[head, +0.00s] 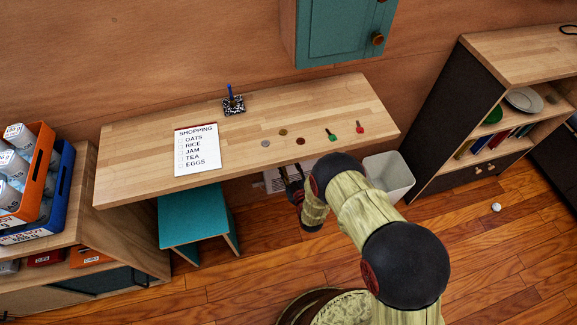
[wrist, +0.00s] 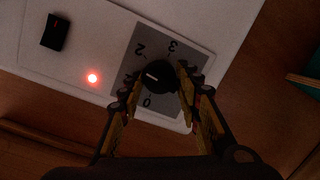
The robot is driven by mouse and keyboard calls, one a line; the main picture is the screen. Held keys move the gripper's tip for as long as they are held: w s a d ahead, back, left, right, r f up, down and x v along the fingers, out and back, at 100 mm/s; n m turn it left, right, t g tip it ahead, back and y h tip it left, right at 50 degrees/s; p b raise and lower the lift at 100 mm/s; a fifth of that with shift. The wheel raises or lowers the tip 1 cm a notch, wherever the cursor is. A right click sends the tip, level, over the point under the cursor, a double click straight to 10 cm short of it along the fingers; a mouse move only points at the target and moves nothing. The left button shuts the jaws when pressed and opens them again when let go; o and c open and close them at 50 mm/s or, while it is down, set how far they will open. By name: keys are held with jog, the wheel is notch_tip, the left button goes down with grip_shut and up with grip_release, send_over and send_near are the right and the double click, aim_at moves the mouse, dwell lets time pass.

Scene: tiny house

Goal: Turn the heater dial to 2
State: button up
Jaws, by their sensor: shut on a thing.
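The heater (head: 272,181) is a white panel low on the wall under the wooden desk, partly hidden by my arm in the head view. In the wrist view its white front (wrist: 85,35) fills the upper left. The black round dial (wrist: 157,75) sits on a grey plate (wrist: 190,45) marked 0, 2 and 3. Its white pointer line faces left, between the 2 and the 0. My gripper (wrist: 160,81) has its two fingers on either side of the dial, shut on it. In the head view my gripper (head: 290,178) reaches under the desk's front edge.
A red light (wrist: 92,78) glows and a black switch (wrist: 55,32) sits on the heater. The desk (head: 240,150) overhangs my gripper. A teal stool (head: 193,215) stands left of it, a white bin (head: 392,172) right. Open floor lies in front.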

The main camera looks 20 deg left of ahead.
jog(key=shift+d+f+m+y+b, duration=0.15)
jog(key=shift+m+y+b, duration=0.2)
jog(key=shift+m, duration=1.45)
jog(key=o, duration=1.1)
jog(key=v, duration=1.2)
jog(key=shift+w, duration=0.15)
